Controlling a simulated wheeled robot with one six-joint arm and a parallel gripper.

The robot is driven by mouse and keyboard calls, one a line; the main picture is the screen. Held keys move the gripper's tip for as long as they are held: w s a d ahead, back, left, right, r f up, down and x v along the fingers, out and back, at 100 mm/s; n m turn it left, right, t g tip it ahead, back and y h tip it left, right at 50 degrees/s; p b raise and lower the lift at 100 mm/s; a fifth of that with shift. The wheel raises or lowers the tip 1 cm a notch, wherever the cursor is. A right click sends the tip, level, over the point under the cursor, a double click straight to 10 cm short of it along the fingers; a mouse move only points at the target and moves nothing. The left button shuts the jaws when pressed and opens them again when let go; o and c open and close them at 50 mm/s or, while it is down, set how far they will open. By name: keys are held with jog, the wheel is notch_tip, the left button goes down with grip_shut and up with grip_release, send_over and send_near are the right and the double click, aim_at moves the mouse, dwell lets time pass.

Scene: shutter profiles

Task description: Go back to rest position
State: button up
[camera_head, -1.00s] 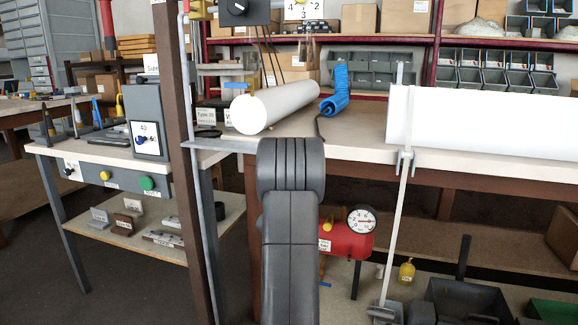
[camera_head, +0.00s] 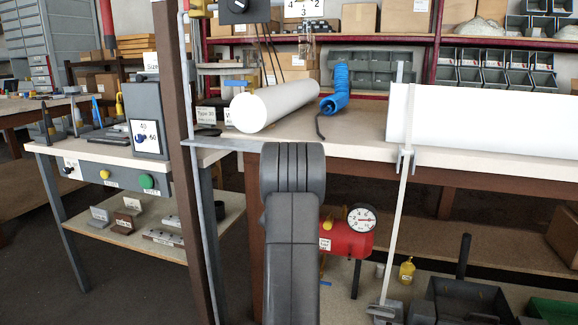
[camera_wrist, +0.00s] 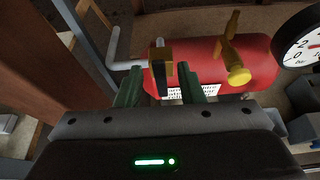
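My arm (camera_head: 292,220) rises in the lower middle of the head view, in front of the workbench, and my gripper is hidden there. In the wrist view my gripper (camera_wrist: 159,86) shows two dark green fingers standing apart. A yellow and black valve part (camera_wrist: 161,70) shows between the fingers in the picture, with gaps on both sides. It appears to belong to the pipe of the red tank (camera_wrist: 205,66) beyond. I cannot tell how far it is from the fingertips.
The red tank (camera_head: 345,241) with its gauge (camera_head: 361,219) sits under the workbench (camera_head: 365,140). A white roll (camera_head: 275,106) and a blue hose (camera_head: 336,90) lie on top. A brown post (camera_head: 186,160) stands left of my arm. Grey bins (camera_head: 465,300) are low right.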

jog(key=shift+x, duration=1.1)
jog(key=shift+w+f, duration=0.15)
jog(key=shift+w, duration=0.1)
jog(key=shift+a+n, duration=0.15)
jog(key=shift+n, duration=0.25)
jog(key=shift+a+n+h+p, duration=0.25)
jog(key=shift+n+h+p, duration=0.1)
jog(key=shift+n+h, duration=0.2)
jog(key=shift+g, duration=0.3)
